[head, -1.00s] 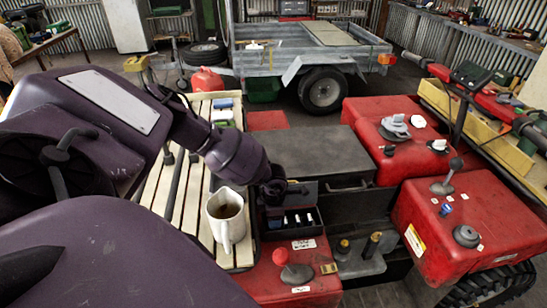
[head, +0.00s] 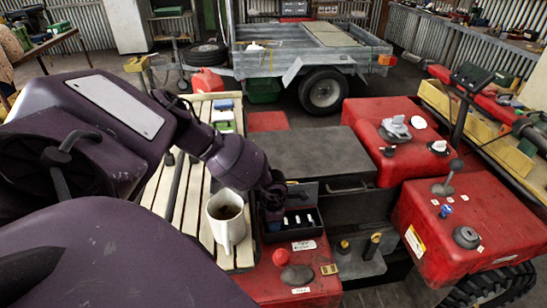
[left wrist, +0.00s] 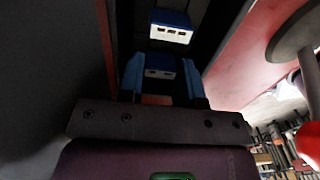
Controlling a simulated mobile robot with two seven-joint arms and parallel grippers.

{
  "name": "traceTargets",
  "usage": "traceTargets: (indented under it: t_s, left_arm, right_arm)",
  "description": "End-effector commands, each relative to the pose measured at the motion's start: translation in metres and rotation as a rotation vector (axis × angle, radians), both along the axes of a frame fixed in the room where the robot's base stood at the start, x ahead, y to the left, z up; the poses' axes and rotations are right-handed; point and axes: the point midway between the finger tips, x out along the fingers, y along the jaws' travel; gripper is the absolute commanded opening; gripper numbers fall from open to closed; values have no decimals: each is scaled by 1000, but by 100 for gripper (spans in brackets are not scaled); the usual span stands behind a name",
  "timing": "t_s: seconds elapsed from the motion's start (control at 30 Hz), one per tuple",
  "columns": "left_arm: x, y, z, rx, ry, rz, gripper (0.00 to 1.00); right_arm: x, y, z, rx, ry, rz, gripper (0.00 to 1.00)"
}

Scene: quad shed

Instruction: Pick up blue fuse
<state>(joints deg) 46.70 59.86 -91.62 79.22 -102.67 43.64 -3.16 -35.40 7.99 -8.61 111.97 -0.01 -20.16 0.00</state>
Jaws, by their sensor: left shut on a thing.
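My left gripper (head: 273,207) reaches down into the left end of a small black open box (head: 308,228) on the red machine. In the left wrist view its two blue fingertips (left wrist: 162,80) are shut on a blue fuse (left wrist: 160,66) between them. Another blue-topped fuse (left wrist: 170,27) with a pale face sits just beyond it. In the head view several white-looking fuses (head: 298,220) stand in a row in the box, and the gripper hides the held one. My right gripper is not in view.
A white mug (head: 226,220) with dark liquid stands on the slatted bench (head: 190,185), close left of the gripper. A red knob (head: 280,257) with a grey base stands in front of the box. A grey flat lid (head: 305,150) lies behind it.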

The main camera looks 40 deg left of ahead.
Motion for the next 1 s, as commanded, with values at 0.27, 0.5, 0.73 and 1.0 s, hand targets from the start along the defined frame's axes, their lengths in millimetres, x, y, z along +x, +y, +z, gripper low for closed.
traceTargets:
  t_s: [0.27, 0.5, 0.73, 1.0]
  left_arm:
    - [1, 1, 30, 0, -4, 0, 11]
    - [1, 1, 92, 0, -5, -1, 11]
    - [0, 0, 148, 0, -5, -1, 11]
    - [0, 0, 188, 0, -1, 0, 11]
  right_arm:
    - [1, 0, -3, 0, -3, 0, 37]
    - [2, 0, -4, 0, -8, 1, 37]
    - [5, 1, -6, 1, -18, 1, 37]
    - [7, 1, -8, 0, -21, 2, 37]
